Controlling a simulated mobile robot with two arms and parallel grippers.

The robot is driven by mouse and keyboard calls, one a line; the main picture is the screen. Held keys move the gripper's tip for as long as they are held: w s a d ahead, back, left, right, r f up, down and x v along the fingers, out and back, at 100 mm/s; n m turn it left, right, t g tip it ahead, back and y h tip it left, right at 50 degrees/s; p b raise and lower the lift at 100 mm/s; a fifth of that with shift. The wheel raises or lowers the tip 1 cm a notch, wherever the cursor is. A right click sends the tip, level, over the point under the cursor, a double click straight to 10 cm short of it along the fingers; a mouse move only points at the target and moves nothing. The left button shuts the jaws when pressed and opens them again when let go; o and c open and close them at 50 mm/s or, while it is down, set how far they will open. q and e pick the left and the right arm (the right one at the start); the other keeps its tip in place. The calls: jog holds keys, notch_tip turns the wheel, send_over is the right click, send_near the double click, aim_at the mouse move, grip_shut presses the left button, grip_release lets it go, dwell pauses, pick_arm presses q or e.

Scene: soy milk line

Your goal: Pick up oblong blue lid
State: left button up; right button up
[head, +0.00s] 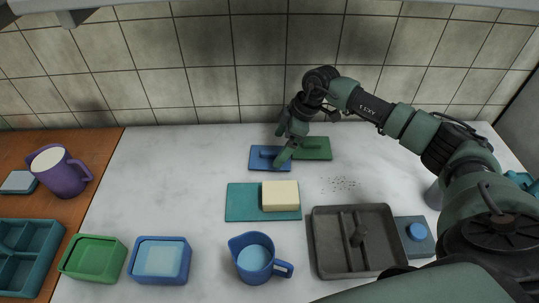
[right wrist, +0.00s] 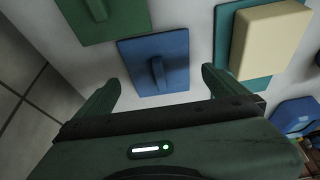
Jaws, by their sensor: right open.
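The oblong blue lid (head: 257,163) lies flat on the white counter near the back wall, with a raised bar handle on top. My right gripper (head: 279,147) is open above it, reaching in from the right and partly covering it in the head view. In the right wrist view the blue lid (right wrist: 174,52) is just ahead of and between the two open fingers (right wrist: 160,80). The handle points toward the gripper. I cannot tell that either finger touches it. My left gripper is not in view.
A green lid (head: 318,150) lies right beside the blue lid. In front are a teal board (head: 243,204) with a cream block (head: 281,195), a blue jug (head: 253,254), a grey tray (head: 325,255), and green and blue boxes. The counter left of the lid is clear.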

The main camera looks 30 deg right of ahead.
aim_at(274, 153)
jog(key=p+x, duration=0.1)
jog(key=x, duration=0.3)
jog(key=shift+w+a+f, duration=0.1)
jog(key=shift+w+f, duration=0.05)
jog(key=shift+w, duration=0.1)
jog(key=c, duration=1.1)
